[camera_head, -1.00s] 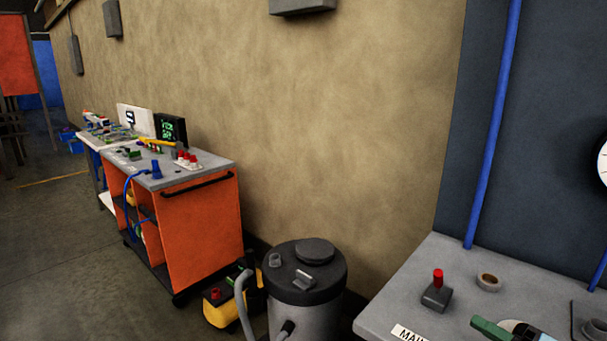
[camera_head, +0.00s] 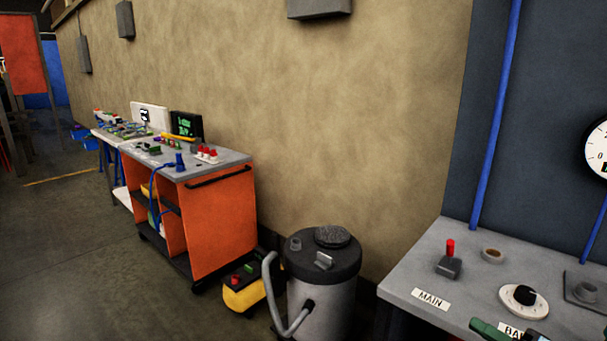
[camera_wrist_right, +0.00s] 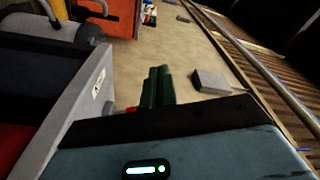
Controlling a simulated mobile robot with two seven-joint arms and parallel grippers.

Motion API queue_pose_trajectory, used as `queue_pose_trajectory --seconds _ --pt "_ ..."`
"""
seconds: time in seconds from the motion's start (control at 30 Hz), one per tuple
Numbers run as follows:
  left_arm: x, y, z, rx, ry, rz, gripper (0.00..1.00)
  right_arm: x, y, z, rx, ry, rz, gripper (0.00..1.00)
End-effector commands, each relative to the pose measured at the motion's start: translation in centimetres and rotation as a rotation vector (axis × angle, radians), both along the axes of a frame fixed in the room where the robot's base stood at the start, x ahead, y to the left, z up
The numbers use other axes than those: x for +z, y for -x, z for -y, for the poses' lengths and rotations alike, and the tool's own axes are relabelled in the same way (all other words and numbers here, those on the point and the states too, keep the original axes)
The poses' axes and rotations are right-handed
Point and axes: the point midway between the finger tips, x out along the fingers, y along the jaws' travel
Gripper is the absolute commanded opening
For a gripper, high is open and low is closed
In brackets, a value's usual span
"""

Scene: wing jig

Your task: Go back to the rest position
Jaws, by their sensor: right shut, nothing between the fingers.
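My right gripper shows at the bottom right of the head view as green fingertips (camera_head: 488,328), in front of the grey control console (camera_head: 400,290). In the right wrist view its two green fingers (camera_wrist_right: 158,86) are together, with nothing between them. My left gripper is not in view.
The console carries a red-topped lever (camera_head: 449,259), a black-and-white dial (camera_head: 523,301) and a label reading MAIN (camera_head: 431,299). A grey canister vacuum (camera_head: 325,283) stands left of it. Further left is an orange cart (camera_head: 215,220) by the wall. The floor at left (camera_head: 70,260) is clear.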

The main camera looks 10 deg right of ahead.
Motion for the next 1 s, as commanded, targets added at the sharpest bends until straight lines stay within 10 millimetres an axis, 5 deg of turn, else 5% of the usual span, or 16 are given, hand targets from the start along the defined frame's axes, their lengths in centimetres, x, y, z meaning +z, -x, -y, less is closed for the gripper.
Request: queue_pose_trajectory --seconds 0.37,0.7,1.0 --pt "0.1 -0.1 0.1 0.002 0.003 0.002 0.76 -10.4 4.5 -4.0 -0.073 0.261 -0.021 0.00" --pt "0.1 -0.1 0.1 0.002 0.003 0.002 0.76 -21.0 11.0 -10.8 -0.103 0.676 -0.075 0.00" --pt "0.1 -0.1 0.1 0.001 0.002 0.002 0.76 -27.2 16.9 -17.0 -0.038 1.043 -0.173 0.00"
